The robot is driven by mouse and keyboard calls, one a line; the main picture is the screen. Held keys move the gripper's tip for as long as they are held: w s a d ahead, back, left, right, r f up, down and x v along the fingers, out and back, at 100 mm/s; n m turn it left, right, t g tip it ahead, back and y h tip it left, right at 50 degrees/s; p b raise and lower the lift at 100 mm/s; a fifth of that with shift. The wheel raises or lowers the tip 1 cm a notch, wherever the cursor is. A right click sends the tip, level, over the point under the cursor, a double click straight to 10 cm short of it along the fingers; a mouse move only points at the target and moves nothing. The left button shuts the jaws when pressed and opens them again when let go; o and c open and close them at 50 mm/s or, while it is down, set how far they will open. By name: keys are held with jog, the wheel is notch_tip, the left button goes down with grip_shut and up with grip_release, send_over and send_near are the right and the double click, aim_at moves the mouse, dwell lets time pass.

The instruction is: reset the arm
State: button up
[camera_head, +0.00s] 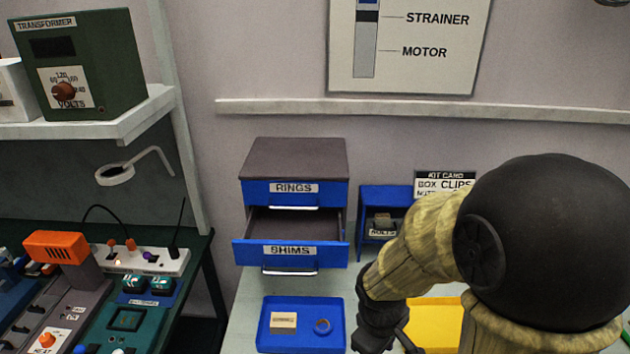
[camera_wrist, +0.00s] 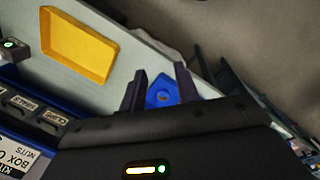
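My gripper (camera_wrist: 160,88) shows in the wrist view with its two dark fingers apart. Nothing is clearly held between them. A blue patch with a ring shape shows between the fingers; it looks like the blue tray seen beyond them. In the head view my arm (camera_head: 420,250), with tan sleeves and a large black joint, fills the lower right. Its dark wrist end hangs just right of the blue tray (camera_head: 264,322); the fingertips cannot be made out there.
A drawer cabinet (camera_head: 295,160) has its SHIMS drawer (camera_head: 290,252) pulled out. A blue bin rack (camera_head: 376,195) and kit card (camera_head: 445,184) stand behind my arm. A yellow tray (camera_head: 436,312) is partly hidden by it. A cluttered bench with an orange-topped device (camera_head: 62,246) stands left.

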jog(key=d+r+m, duration=0.1)
jog(key=m, duration=0.2)
jog(key=d+r+m+t+y, duration=0.1)
jog(key=m, duration=0.1)
jog(key=m+t, duration=0.1)
jog(key=m, duration=0.2)
jog(key=shift+d+r+m, duration=0.3)
jog(key=shift+d+r, duration=0.1)
